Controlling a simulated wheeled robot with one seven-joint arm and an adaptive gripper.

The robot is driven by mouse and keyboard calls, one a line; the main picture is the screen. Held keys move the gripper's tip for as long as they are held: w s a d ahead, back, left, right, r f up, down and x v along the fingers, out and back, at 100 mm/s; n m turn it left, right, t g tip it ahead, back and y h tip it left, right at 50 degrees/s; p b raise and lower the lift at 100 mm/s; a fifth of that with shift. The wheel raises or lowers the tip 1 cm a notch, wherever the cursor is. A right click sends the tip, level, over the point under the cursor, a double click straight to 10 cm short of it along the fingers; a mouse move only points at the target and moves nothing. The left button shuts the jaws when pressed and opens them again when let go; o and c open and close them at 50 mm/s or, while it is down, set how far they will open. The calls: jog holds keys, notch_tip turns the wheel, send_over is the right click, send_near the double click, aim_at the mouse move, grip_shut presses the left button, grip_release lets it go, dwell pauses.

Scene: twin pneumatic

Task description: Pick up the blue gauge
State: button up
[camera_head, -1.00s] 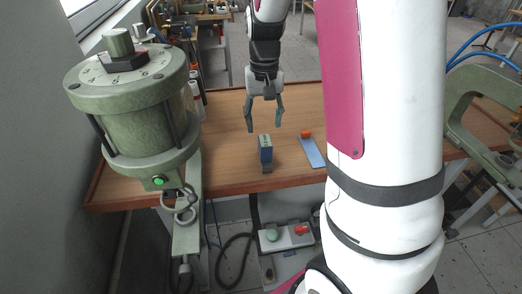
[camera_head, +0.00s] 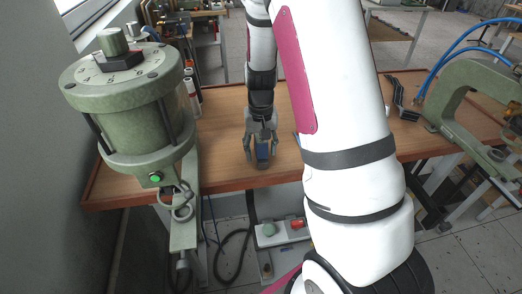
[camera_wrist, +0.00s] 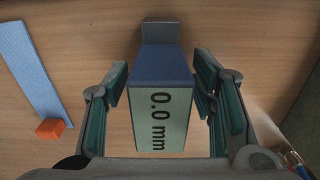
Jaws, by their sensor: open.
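The blue gauge (camera_head: 262,152) stands on the wooden table near its front edge. In the wrist view the gauge (camera_wrist: 161,75) shows a blue body, a pale face reading "0.0 mm" and a grey foot on its far side. My gripper (camera_head: 262,150) is lowered around the gauge from above. In the wrist view my gripper (camera_wrist: 160,100) is open, with one green-padded finger on each side of the gauge. A gap shows on the left; the right finger is very close, and I cannot tell if it touches.
A light-blue strip (camera_wrist: 32,70) and an orange block (camera_wrist: 51,129) lie left of the gauge in the wrist view. A large green dial machine (camera_head: 130,100) stands at the left, and a green C-shaped frame (camera_head: 455,100) at the right.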

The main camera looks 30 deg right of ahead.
grip_shut()
jog(key=shift+r, duration=0.1)
